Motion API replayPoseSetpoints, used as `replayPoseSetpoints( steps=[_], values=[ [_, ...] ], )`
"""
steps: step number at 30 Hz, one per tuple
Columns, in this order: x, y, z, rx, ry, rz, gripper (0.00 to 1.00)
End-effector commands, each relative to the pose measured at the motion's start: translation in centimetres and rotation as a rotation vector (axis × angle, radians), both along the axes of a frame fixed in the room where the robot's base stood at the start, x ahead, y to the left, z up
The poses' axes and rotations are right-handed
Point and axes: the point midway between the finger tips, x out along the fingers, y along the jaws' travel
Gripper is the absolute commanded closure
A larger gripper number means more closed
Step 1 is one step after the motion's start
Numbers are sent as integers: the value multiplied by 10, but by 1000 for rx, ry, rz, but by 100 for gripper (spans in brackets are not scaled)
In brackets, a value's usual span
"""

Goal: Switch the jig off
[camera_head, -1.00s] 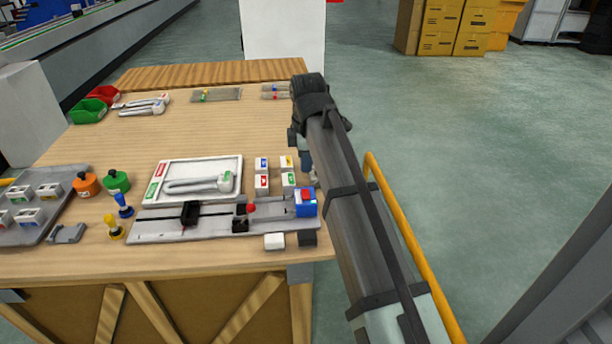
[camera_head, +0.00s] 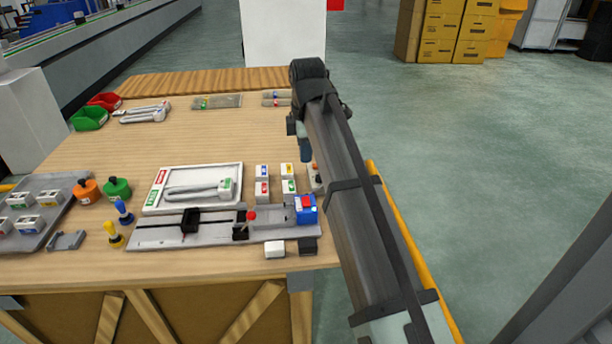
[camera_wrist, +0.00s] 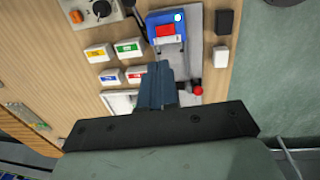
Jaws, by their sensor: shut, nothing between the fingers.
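The jig is a long grey rail plate (camera_head: 160,237) at the front of the bench, with a black carriage (camera_head: 190,220) and a red-knobbed lever (camera_head: 251,215). At its right end sits a blue box (camera_head: 306,215) with a red rocker on top (camera_head: 307,202). In the wrist view the blue box (camera_wrist: 155,38) carries the red rocker (camera_wrist: 166,30) and a small pale round spot (camera_wrist: 178,17). I cannot tell the rocker's position. My gripper (camera_head: 305,152) is shut and empty, above the bench behind the blue box. Its fingers (camera_wrist: 159,68) appear just below the box in the wrist view.
Several small labelled blocks (camera_head: 262,189) stand behind the rail. A white tray (camera_head: 152,205) holds a grey tool. A grey box with a knob (camera_wrist: 112,25) is partly hidden by my arm in the head view. Black (camera_head: 308,246) and white blocks (camera_head: 274,249) lie in front.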

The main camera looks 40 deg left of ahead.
Motion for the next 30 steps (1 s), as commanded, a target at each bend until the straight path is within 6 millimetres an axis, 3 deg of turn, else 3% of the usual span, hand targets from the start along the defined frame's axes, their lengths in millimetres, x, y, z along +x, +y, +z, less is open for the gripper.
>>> replayPoseSetpoints(
  steps=[11, 30],
  values=[
    [0, 0, -9, -1, 1, 0, 100],
    [8, 8, -110, -1, 1, 0, 100]
  ],
)
